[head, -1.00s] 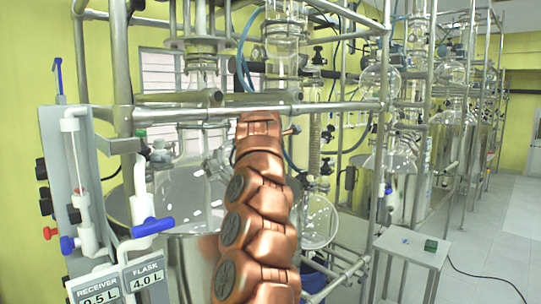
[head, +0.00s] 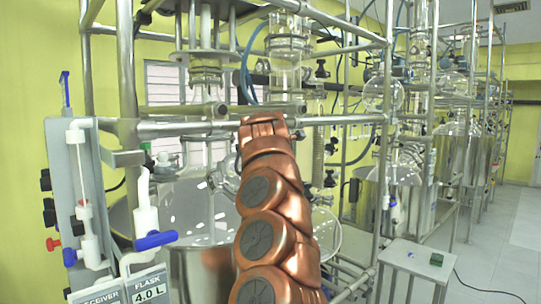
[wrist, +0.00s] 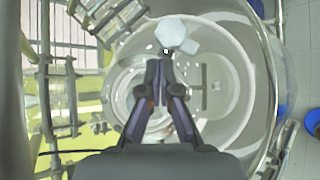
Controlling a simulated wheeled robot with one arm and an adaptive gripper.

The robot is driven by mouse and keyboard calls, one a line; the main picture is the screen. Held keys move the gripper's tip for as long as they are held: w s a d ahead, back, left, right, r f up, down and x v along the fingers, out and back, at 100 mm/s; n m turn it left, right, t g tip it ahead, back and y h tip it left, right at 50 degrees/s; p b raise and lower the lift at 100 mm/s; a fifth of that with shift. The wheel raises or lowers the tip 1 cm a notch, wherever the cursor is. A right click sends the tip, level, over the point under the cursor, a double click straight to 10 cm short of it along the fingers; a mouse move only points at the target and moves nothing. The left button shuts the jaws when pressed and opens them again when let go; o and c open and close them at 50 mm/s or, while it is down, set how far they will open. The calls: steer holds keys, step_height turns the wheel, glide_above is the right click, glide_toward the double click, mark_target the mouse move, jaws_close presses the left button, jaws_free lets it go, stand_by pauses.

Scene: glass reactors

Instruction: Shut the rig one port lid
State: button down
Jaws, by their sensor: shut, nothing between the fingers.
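The nearest rig, a metal frame (head: 185,130) with glassware over a wide steel bath (head: 187,262), fills the left and middle of the head view. My copper arm rises in front of it and hides my gripper there. In the wrist view my gripper (wrist: 164,62) is shut and empty, pointing into a large round glass vessel (wrist: 262,85). A pale blue-white faceted cap (wrist: 178,33) shows just beyond the fingertips. It may be the port lid; I cannot tell whether the fingers touch it or whether it is open.
A control panel (head: 72,190) with blue-handled valves stands at the left. Horizontal frame bars cross close to my arm. A small grey table (head: 408,255) with a green item (head: 436,259) stands at the right. Clear floor (head: 495,255) lies beyond it.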

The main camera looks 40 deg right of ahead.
steer(key=v, duration=0.6)
steer(key=shift+s+a+r, duration=0.2)
steer(key=shift+s+a, duration=0.05)
stand_by(0.3)
